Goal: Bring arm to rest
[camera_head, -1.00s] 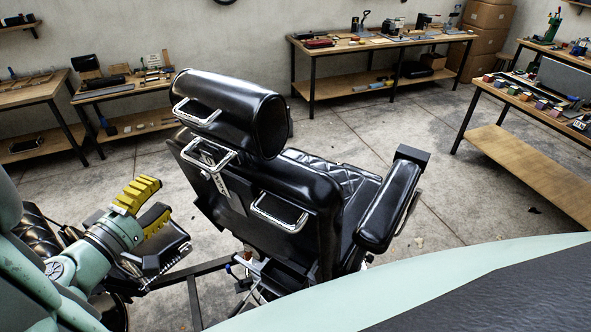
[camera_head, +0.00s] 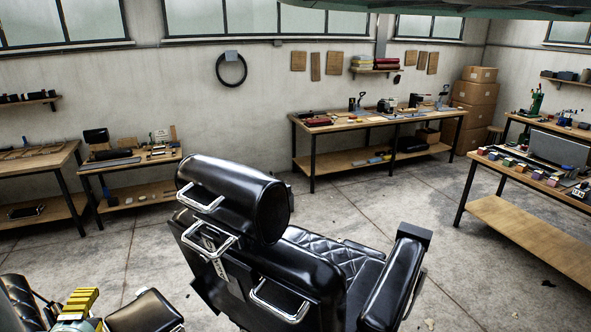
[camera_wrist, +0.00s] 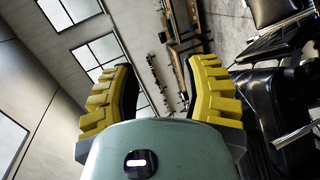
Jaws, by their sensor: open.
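My gripper (camera_wrist: 160,95) shows in the wrist view with its two yellow ridged fingers spread apart and nothing between them. Most of my arm is out of the head view.
Workbenches with tools stand along the back wall (camera_head: 380,121), at the left (camera_head: 130,161) and at the right (camera_head: 520,172). Cardboard boxes (camera_head: 472,110) are stacked in the back corner. The concrete floor between the chair and the benches is clear.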

